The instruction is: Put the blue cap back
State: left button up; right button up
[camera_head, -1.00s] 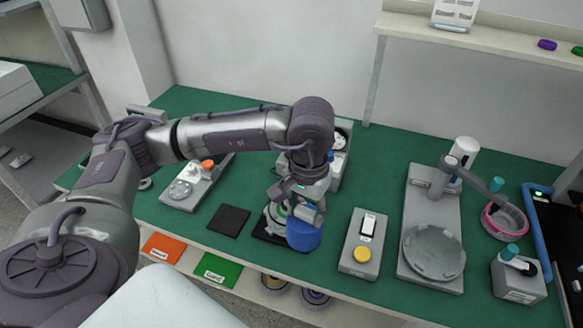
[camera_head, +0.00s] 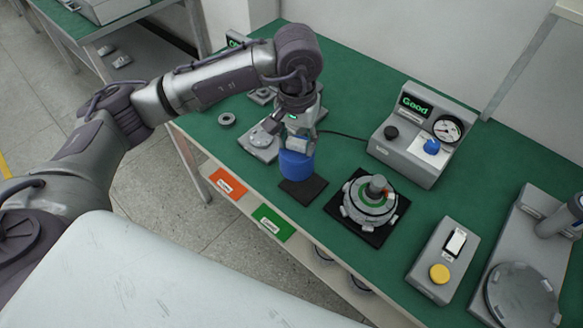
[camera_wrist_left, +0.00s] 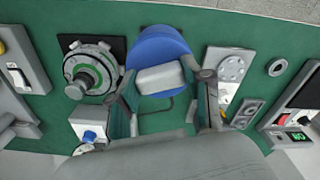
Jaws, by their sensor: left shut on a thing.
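The blue cap (camera_head: 296,164) is held in my left gripper (camera_head: 297,138), with its lower edge at the far part of the small square black pad (camera_head: 307,191). I cannot tell whether it touches the pad. In the left wrist view the cap (camera_wrist_left: 157,44) sits between the fingers of my left gripper (camera_wrist_left: 165,82). The hub motor (camera_head: 369,201), a round grey part with a green ring and an upright centre post, stands uncovered on a larger black mat (camera_head: 372,235) to the right. It also shows in the left wrist view (camera_wrist_left: 92,72). My right gripper is out of view.
A grey tester with a "Good" display and gauge (camera_head: 425,134) stands behind the motor. A box with a yellow button (camera_head: 440,272) is at right front. Orange (camera_head: 228,184) and green (camera_head: 272,222) labels mark the front edge. A grey fixture (camera_head: 261,146) lies left of the cap.

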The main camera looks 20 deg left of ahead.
aim_at(305, 138)
pick_arm(q)
jog(key=w, duration=0.1)
jog(key=w+f, duration=0.1)
jog(key=w, duration=0.1)
jog(key=shift+w+d+f, duration=0.25)
jog(key=shift+d, duration=0.1)
notch_tip(305, 138, down, 2)
jog(key=shift+d+f, duration=0.1)
jog(key=shift+d, duration=0.05)
notch_tip(305, 138, down, 8)
jog(key=shift+r+p, duration=0.2)
jog(key=shift+p, duration=1.05)
jog(key=shift+w+f, duration=0.1)
jog(key=shift+f, duration=0.05)
jog(key=o, duration=0.8)
jog(key=shift+b, duration=0.3)
jog(key=o, duration=0.4)
jog(key=shift+o, duration=0.2)
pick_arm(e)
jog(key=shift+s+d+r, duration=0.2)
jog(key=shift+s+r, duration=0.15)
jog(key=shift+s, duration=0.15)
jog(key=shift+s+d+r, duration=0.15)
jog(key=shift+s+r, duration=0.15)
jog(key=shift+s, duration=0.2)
